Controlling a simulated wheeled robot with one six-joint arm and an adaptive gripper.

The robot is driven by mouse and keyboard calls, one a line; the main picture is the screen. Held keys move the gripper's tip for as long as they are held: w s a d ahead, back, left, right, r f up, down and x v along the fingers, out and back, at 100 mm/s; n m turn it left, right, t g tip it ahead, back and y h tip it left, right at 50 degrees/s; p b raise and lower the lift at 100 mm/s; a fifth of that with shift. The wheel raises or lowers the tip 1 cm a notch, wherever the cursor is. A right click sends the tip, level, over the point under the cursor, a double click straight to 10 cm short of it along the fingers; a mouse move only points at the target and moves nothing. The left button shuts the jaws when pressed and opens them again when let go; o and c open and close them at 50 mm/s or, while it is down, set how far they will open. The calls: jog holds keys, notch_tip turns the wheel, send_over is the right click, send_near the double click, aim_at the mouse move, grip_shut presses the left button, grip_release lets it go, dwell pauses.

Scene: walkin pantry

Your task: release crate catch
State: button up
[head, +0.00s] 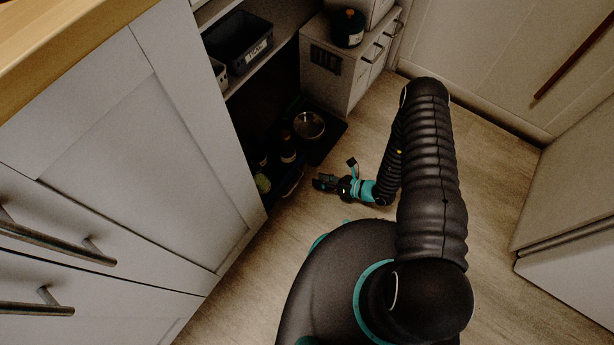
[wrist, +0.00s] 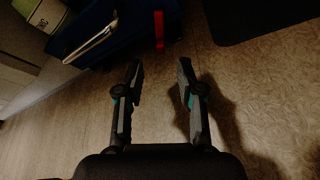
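A dark blue crate (wrist: 128,32) stands at the top of the wrist view, with a red catch (wrist: 159,30) upright on its near side. A pale bar, perhaps a handle, (wrist: 92,41) lies slantwise left of the catch. In the head view the crate (head: 291,184) shows only as a dark blue edge low in the shelf opening. My gripper (wrist: 159,66) is open and empty over the floor, its fingers pointing at the crate side. The catch lies ahead, roughly in line with the gap between them. In the head view my gripper (head: 322,182) is low, right of the crate.
Bottles (head: 287,150) stand at the crate. A dark mat (head: 325,143) with a round metal dish (head: 308,125) lies behind. A drawer front (head: 110,210) closes off the left, and a shelf with a dark bin (head: 238,42) hangs above.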

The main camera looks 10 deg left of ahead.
aim_at(307, 181)
jog(key=shift+x, duration=3.05)
grip_shut()
